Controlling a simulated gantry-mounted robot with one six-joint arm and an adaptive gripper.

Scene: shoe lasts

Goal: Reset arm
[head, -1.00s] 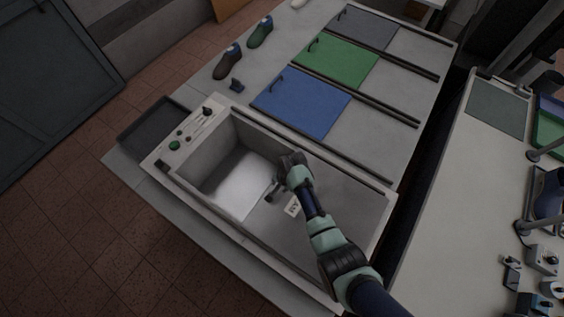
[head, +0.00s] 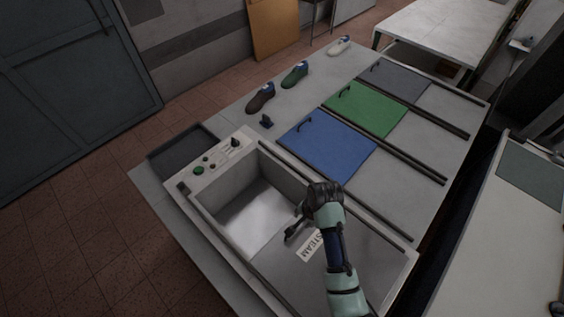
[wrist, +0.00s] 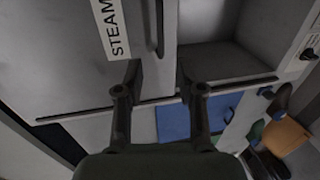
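My gripper (head: 297,222) hangs above the steam box (head: 223,197), near the edge between its open bay and its sliding lid (head: 345,262) labelled STEAM. In the wrist view, the two dark fingers of my gripper (wrist: 159,88) are spread apart with nothing between them. The lid (wrist: 60,45) and its dark handle bar show just beyond the fingers; the fingers look apart from the handle, though the exact gap is hard to judge. The bay floor is bare and brightly lit. My forearm hides part of the lid.
Blue (head: 327,144), green (head: 364,109) and grey (head: 394,81) lids lie behind the steam box. Brown (head: 260,97), green (head: 295,74) and white (head: 339,46) shoes stand along the table's left side. A black tray (head: 183,149) sits at the left corner. Another bench (head: 500,225) stands right.

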